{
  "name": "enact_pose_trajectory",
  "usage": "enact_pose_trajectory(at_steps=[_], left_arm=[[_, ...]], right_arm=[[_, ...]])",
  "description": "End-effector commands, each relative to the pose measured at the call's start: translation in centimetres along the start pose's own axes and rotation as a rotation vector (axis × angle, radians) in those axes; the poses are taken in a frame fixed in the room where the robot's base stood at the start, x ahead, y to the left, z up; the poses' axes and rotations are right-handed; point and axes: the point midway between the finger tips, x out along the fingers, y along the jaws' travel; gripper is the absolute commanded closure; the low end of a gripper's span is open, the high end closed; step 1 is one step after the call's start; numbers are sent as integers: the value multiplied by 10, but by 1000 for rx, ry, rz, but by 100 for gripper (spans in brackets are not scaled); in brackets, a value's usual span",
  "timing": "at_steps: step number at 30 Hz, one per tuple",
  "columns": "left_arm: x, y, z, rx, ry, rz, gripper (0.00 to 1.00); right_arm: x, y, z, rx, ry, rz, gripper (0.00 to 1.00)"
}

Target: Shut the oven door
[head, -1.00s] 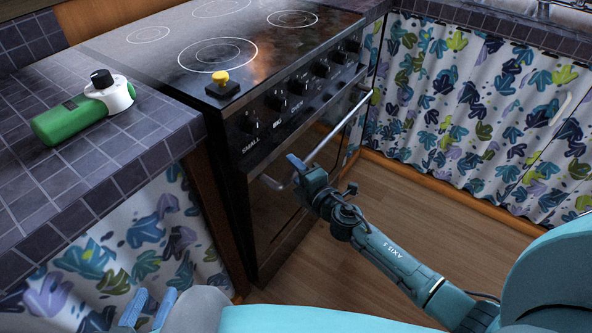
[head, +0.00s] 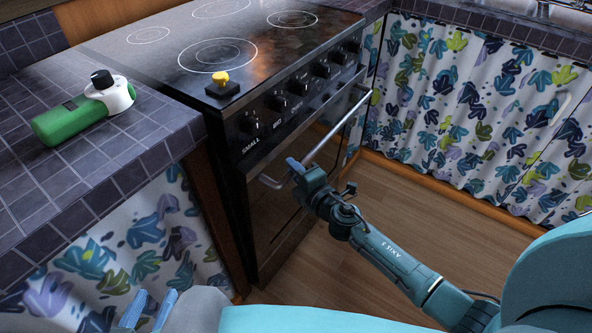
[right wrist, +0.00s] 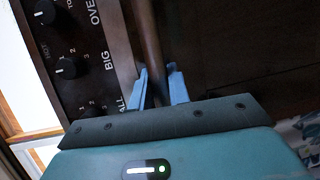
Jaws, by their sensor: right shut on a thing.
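The oven door (head: 272,225) is a dark glossy panel below the row of knobs in the head view. It stands upright, close to the oven front; I cannot tell if a narrow gap is left at its top. Its metal handle bar (head: 335,132) runs along the top of the door. My right gripper (head: 292,166) is shut on the handle near its left end. In the right wrist view the bar (right wrist: 150,55) passes between the two blue fingers (right wrist: 158,88). My left gripper (head: 149,309) is at the lower left edge, open and empty, away from the oven.
The black hob (head: 170,55) carries a yellow-topped item (head: 221,80) at its front edge. A leaf-patterned curtain (head: 470,110) hangs at right. The wooden floor (head: 345,225) before the oven is clear.

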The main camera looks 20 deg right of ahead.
Motion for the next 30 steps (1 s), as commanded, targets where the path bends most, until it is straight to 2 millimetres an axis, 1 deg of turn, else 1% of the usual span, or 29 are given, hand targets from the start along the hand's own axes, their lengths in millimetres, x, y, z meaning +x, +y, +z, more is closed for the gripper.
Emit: enact_pose_trajectory(at_steps=[3,6,9,16,17,18,24,30], left_arm=[[0,0,0,0,-1,0,64],[0,0,0,-1,-1,0,64],[0,0,0,-1,1,0,64],[0,0,-1,-1,3,0,64],[0,0,-1,-1,3,0,64],[0,0,-1,-1,3,0,64],[0,0,-2,0,5,0,64],[0,0,-4,0,8,0,64]], right_arm=[[19,7,-7,4,-2,3,100],[30,10,-12,2,-2,1,100],[35,11,-14,1,-1,1,100],[35,13,-15,2,1,5,100],[35,13,-15,2,1,5,79],[35,13,-15,2,1,5,76],[35,12,-15,1,1,3,60],[34,11,-14,1,0,2,60]])
